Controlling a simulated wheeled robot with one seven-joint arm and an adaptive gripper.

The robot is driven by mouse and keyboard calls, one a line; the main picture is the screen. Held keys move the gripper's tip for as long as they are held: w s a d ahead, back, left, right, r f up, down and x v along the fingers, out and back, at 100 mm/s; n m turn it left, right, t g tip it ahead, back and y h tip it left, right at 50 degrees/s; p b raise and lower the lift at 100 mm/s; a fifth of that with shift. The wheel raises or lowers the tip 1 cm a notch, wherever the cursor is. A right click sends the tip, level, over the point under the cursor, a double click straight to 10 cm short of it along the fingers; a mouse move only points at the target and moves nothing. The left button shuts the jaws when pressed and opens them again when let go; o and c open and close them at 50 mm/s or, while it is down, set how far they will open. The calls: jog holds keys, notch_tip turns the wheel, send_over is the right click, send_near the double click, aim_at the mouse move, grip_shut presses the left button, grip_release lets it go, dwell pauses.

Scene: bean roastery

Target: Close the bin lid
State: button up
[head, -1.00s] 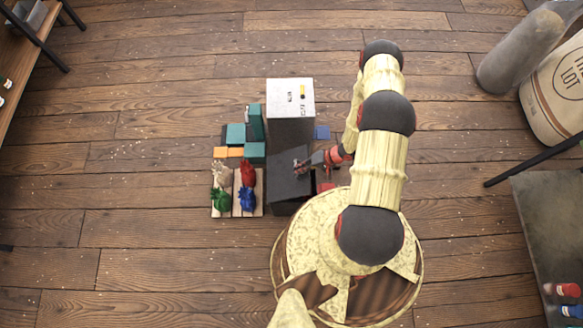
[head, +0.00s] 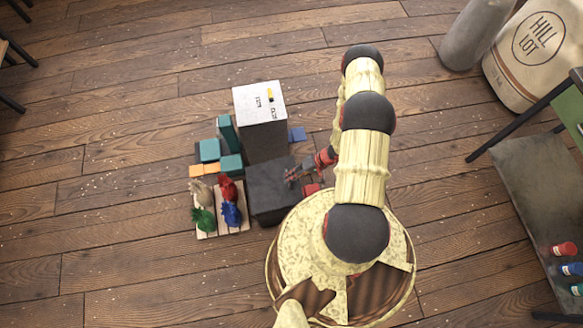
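A dark grey bin (head: 271,214) stands on the wooden floor just left of my base. Its top is a dark flat lid (head: 265,176); at this size I cannot tell whether it sits fully down. My gripper (head: 291,177) is small and red and grey in the head view. It reaches left over the right side of the lid; I cannot tell whether it touches it. The gap between its fingers is too small to judge.
A tall grey box with a white labelled top (head: 260,101) stands behind the bin. Teal blocks (head: 209,150) and a pale pallet with coloured sacks (head: 206,234) stand left.

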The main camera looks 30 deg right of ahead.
jog(key=s+d+r, duration=0.3)
jog(key=d, duration=0.4)
jog(key=shift+d+r+p, duration=0.15)
jog(key=shift+d+p, duration=0.2)
dwell(0.6)
dwell(0.4)
jog(key=v, duration=1.2)
jog(key=shift+o, duration=0.5)
